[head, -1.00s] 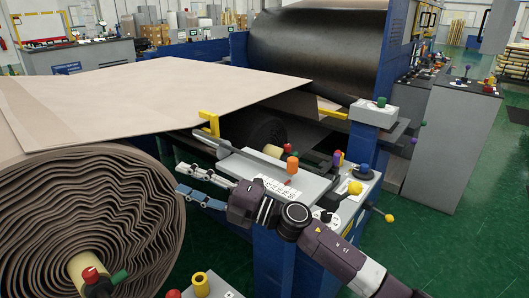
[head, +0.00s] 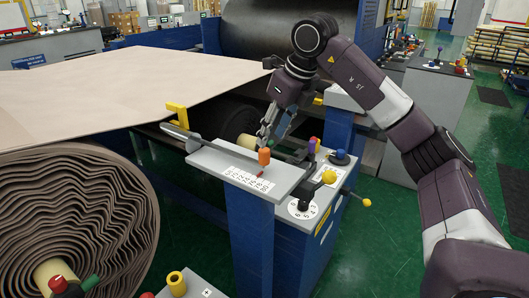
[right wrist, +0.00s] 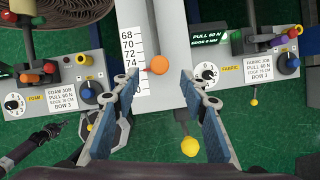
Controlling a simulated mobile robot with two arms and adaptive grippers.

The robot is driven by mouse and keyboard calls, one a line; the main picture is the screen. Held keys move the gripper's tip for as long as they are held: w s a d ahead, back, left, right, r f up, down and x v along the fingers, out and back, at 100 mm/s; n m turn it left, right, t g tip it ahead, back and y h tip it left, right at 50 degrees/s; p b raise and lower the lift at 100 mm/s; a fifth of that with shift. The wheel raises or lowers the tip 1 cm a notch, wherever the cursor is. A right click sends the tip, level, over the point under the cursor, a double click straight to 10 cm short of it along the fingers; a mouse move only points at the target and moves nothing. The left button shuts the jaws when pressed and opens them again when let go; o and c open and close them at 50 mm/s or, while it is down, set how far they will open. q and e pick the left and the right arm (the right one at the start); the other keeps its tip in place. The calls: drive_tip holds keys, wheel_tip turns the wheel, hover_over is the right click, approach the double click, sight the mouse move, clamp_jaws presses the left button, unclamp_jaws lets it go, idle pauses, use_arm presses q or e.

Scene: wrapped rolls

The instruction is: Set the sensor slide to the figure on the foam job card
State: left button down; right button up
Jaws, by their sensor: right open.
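The sensor slide's orange knob (head: 264,156) stands on a grey rail beside a white number scale (head: 248,182), with a small red pointer at its foot. In the right wrist view the knob (right wrist: 160,64) sits just past the 74 mark; the marks below it are partly hidden by a finger. The foam job card (right wrist: 50,78) at left reads pull 60 N, edge 76 cm, bow 3, in small print. My right gripper (right wrist: 161,80) is open, its fingers on either side of the knob with gaps, not visibly touching.
A fabric job card (right wrist: 259,70) and dial (right wrist: 207,73) lie right of the rail in the wrist view. A yellow ball lever (head: 366,202) sticks out from the console. The big foam roll (head: 75,215) fills the left.

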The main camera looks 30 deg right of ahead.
sight(265, 149)
drive_tip(key=shift+w+f, duration=0.1)
drive_tip(key=shift+f, duration=0.3)
drive_tip(key=p+x, duration=0.1)
drive_tip(key=x, duration=0.5)
drive_tip(key=shift+w+p, duration=0.1)
drive_tip(key=shift+p, duration=0.25)
drive_tip(key=shift+w+a+f, duration=0.15)
drive_tip(key=shift+f, duration=0.25)
drive_tip(key=shift+c, duration=0.5)
clamp_jaws()
